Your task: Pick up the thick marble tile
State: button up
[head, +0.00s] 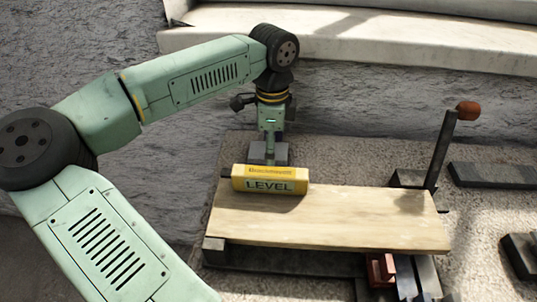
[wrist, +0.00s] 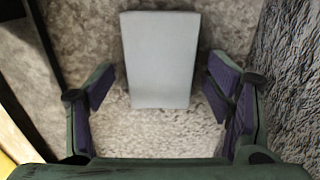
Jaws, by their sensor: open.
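The thick marble tile (wrist: 160,55), a pale grey smooth block, lies on the rough speckled surface in the wrist view. My gripper (wrist: 158,88) is open, with one purple-padded finger on each side of the tile and a visible gap on both sides. The tile's near end reaches between the fingers; its far end extends beyond them. In the head view my gripper (head: 268,150) points down behind the yellow level, and the tile is mostly hidden there by the gripper and level.
A yellow level (head: 270,181) rests on a wooden board (head: 330,217) just in front of my gripper. A dark upright lever with a reddish knob (head: 467,111) stands at the right. A rough grey wall (head: 350,110) rises close behind. Dark bars (head: 492,175) lie farther right.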

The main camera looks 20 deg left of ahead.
jog(key=shift+c, duration=0.5)
jog(key=c, duration=1.4)
